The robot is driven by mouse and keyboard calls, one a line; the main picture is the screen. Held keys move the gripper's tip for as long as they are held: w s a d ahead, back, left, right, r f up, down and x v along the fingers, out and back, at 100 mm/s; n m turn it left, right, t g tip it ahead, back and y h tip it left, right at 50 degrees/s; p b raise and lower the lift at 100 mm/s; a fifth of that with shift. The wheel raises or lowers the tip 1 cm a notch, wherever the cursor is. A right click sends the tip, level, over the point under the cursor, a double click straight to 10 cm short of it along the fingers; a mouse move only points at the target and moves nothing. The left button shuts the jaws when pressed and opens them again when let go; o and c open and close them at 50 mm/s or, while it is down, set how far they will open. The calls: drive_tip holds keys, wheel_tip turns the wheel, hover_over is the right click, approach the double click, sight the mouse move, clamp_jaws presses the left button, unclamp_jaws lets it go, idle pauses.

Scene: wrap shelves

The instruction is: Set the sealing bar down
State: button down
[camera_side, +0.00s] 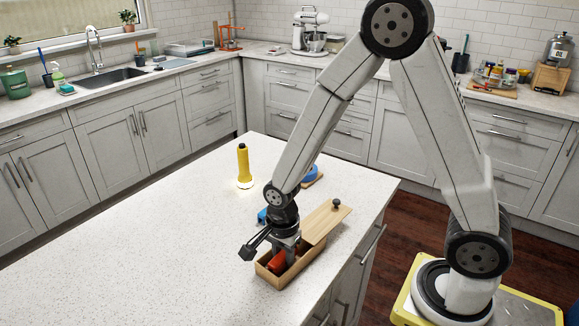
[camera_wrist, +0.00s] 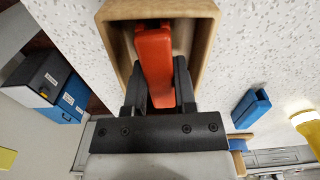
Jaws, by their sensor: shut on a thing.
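The orange-red sealing bar (camera_side: 277,262) is inside an open wooden box (camera_side: 268,278) on the white counter. My gripper (camera_side: 287,246) reaches down into the box, with its jaws shut on the bar. In the wrist view, the bar (camera_wrist: 154,58) sits between the two black fingers of my gripper (camera_wrist: 158,85), with walls of the box (camera_wrist: 204,20) around it. Whether the bar touches the box floor cannot be told. A wooden lid with a dark knob (camera_side: 325,222) lies tilted at the box's right end.
A lit yellow flashlight (camera_side: 244,168) stands upright behind the box. A blue object (camera_side: 310,173) lies near the counter's far edge; another blue piece (camera_side: 262,215) is partly behind my arm. The counter's left side (camera_side: 150,255) is clear. Labelled blue and black boxes (camera_wrist: 64,98) show in the wrist view.

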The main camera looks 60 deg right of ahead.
sight(284, 253)
drive_tip(key=shift+f, duration=0.35)
drive_tip(key=shift+f, duration=0.1)
drive_tip(key=c, duration=0.7)
unclamp_jaws()
wheel_tip(284, 253, up, 12)
idle(0.4)
idle(0.6)
